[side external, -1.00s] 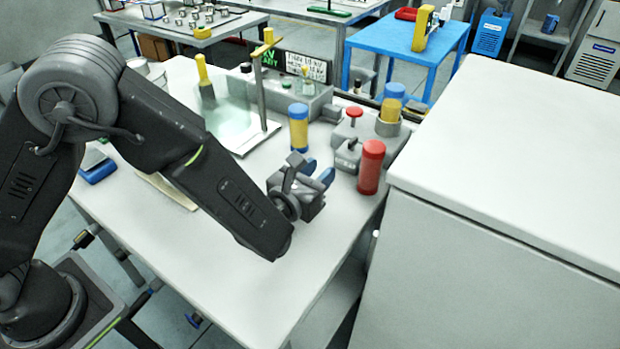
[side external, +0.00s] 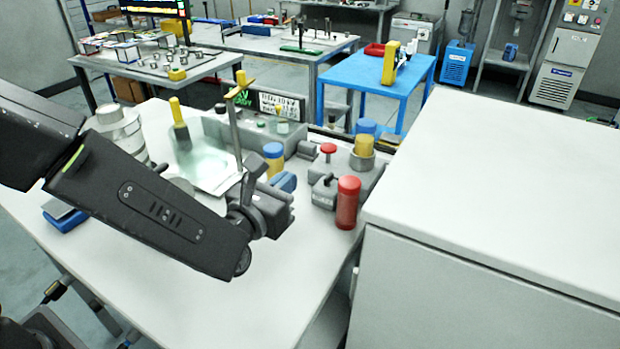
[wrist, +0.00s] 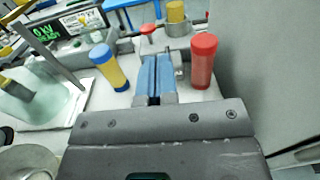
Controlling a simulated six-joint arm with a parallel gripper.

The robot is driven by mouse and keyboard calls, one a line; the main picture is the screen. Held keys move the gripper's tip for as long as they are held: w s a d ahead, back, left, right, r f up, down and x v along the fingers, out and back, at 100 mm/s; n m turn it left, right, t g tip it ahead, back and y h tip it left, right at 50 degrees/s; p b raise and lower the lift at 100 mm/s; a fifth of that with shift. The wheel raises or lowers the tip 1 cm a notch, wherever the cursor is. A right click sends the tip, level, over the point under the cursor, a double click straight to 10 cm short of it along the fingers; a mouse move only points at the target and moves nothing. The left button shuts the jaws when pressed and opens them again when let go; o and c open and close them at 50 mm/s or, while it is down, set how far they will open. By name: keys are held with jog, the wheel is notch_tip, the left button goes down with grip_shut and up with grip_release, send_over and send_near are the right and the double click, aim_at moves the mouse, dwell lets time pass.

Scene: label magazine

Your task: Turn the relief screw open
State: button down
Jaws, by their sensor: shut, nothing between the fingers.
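My gripper (side external: 285,181) has two blue fingers, closed together and empty. It is at the front left of a grey block (side external: 355,180), apart from it in the side view. In the wrist view the fingers (wrist: 154,78) point toward the block, between a blue-yellow cylinder and a red cylinder. The block bears a red mushroom-shaped knob (side external: 328,148) and a small dark cross-handled screw (side external: 328,178); the knob also shows in the wrist view (wrist: 147,30). I cannot tell for certain which is the relief screw, or how far it is turned.
A red cylinder (side external: 348,202) stands at the block's front right. A blue-yellow cylinder (side external: 274,160) stands behind my gripper. A yellow cylinder (side external: 364,144) sits in a holder on the block. A large white cabinet (side external: 480,200) borders the table's right side. The front tabletop is clear.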

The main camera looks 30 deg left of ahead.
notch_tip(320, 180, up, 5)
jog(key=a+f+n+g+y, duration=0.8)
jog(key=a+n+g, duration=0.4)
jog(key=n, duration=0.8)
jog(key=w+d+r+n+g+h, duration=0.2)
jog(key=w+d+r+n+h, duration=0.3)
jog(key=w+r+n+h, duration=0.7)
jog(key=n+h, duration=0.1)
jog(key=n, duration=0.2)
send_near(314, 186)
jog(key=w+d+f, duration=0.1)
jog(key=d, duration=0.1)
jog(key=w+d+f, duration=0.2)
jog(key=shift+d+f, duration=0.15)
jog(key=shift+f, duration=0.15)
jog(key=shift+w+d+f, duration=0.2)
jog(key=shift+d+f, duration=0.05)
jog(key=shift+f, duration=0.15)
